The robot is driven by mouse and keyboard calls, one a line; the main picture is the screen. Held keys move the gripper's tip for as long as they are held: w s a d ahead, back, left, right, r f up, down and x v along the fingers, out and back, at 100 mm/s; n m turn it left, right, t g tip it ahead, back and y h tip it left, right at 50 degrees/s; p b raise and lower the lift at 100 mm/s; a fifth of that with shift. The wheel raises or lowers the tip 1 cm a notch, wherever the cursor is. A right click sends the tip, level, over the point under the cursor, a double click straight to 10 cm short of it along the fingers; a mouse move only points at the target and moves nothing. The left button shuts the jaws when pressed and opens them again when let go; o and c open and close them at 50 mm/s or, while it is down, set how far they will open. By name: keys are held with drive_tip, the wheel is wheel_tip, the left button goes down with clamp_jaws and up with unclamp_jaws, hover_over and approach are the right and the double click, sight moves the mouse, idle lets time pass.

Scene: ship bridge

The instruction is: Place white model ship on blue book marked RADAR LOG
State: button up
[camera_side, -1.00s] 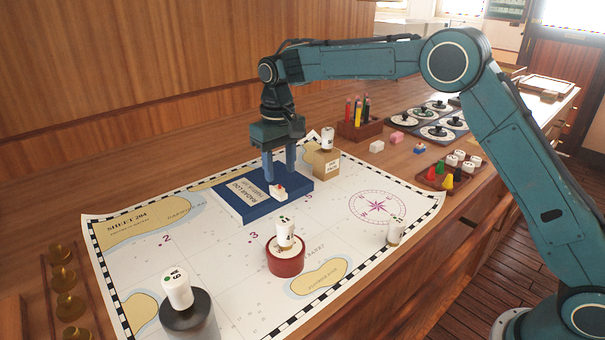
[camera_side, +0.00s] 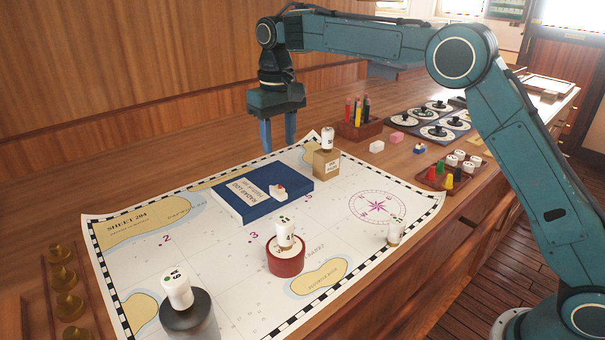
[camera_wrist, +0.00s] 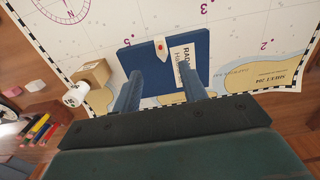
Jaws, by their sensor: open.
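The blue book marked RADAR LOG (camera_side: 245,203) lies flat on the chart, and it also shows in the wrist view (camera_wrist: 201,51). A small white model ship with a red top piece (camera_side: 278,193) sits on the book near its front edge. In the wrist view the white ship (camera_wrist: 160,50) lies beside the book's white label. My gripper (camera_side: 278,142) is open and empty, raised above and behind the book, apart from the ship. Its fingers also show in the wrist view (camera_wrist: 158,88), on the wall side of the book.
A cardboard box (camera_side: 325,165) with a white cylinder on top stands right of the book. A red round stand (camera_side: 286,258) and a dark weight (camera_side: 188,320) are nearer the camera. A pencil holder (camera_side: 359,126) and small blocks stand farther right.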

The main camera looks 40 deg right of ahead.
drive_tip(key=s+d+r+t, duration=0.1)
drive_tip(key=s+d+r, duration=0.3)
drive_tip(key=s, duration=0.5)
drive_tip(key=s+d+r+t, duration=0.25)
drive_tip(key=s+r, duration=0.35)
drive_tip(key=s, duration=0.3)
drive_tip(key=s+d+f+t, duration=0.1)
drive_tip(key=s+f, duration=0.3)
drive_tip(key=s, duration=0.6)
drive_tip(key=s+d+f+t, duration=0.1)
drive_tip(key=s+f, duration=0.3)
drive_tip(key=s, duration=0.6)
drive_tip(key=shift+d, duration=0.75)
